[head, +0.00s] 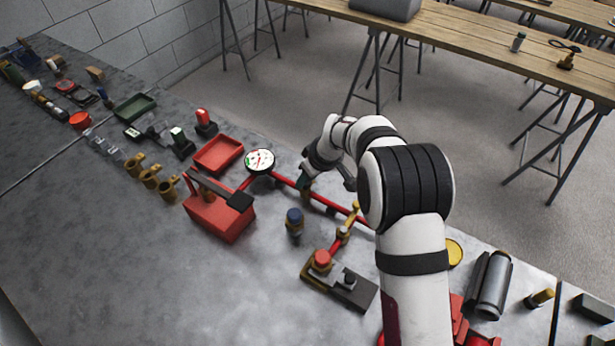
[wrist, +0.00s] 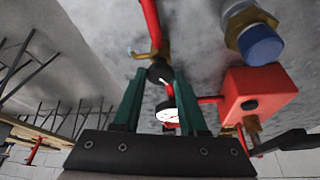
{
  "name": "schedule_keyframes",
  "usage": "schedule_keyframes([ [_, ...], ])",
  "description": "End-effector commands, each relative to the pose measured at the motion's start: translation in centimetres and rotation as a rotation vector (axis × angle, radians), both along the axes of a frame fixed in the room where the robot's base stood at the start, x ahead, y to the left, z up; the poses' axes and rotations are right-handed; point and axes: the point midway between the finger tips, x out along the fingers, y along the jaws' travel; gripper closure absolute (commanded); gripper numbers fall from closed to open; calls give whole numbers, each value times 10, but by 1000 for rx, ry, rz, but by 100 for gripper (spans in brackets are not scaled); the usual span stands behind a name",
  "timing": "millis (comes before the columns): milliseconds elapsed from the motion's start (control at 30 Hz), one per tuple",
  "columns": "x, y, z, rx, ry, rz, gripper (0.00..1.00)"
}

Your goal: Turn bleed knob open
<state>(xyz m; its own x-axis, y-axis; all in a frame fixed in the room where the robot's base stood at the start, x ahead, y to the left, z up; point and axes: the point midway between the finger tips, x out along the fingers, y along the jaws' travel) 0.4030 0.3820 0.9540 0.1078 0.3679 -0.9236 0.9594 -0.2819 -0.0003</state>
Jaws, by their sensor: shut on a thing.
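The bleed knob (wrist: 157,73) is a small black knob with a pale mark, on a brass fitting (wrist: 160,48) on the red pipe (wrist: 150,18). In the wrist view it sits between the tips of the green fingers of my gripper (wrist: 159,76), which are shut on it. In the head view my gripper (head: 309,184) is at the red pipe (head: 325,201), right of the round white gauge (head: 260,161). The knob cannot be made out there. The gauge also shows between the fingers in the wrist view (wrist: 166,114), beyond the knob.
A red box (head: 218,217) with a dark handle and a blue-capped fitting (head: 294,219) stand near my gripper. A red tray (head: 218,154) lies behind the box. A brass and red valve assembly (head: 338,287) lies nearer. The grey bench front left is clear.

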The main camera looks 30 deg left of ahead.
Motion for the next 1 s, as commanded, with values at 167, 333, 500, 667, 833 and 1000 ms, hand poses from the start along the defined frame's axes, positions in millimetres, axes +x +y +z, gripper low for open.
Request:
schedule_keyframes([
  [167,0,-1,-1,-2,1,32,100],
  [333,0,-1,-1,-3,1,40,100],
  [500,0,-1,-1,-3,1,40,100],
  [667,0,-1,-1,-2,0,40,44],
  [833,0,-1,0,-2,1,39,28],
  [1000,0,-1,0,-1,0,39,28],
])
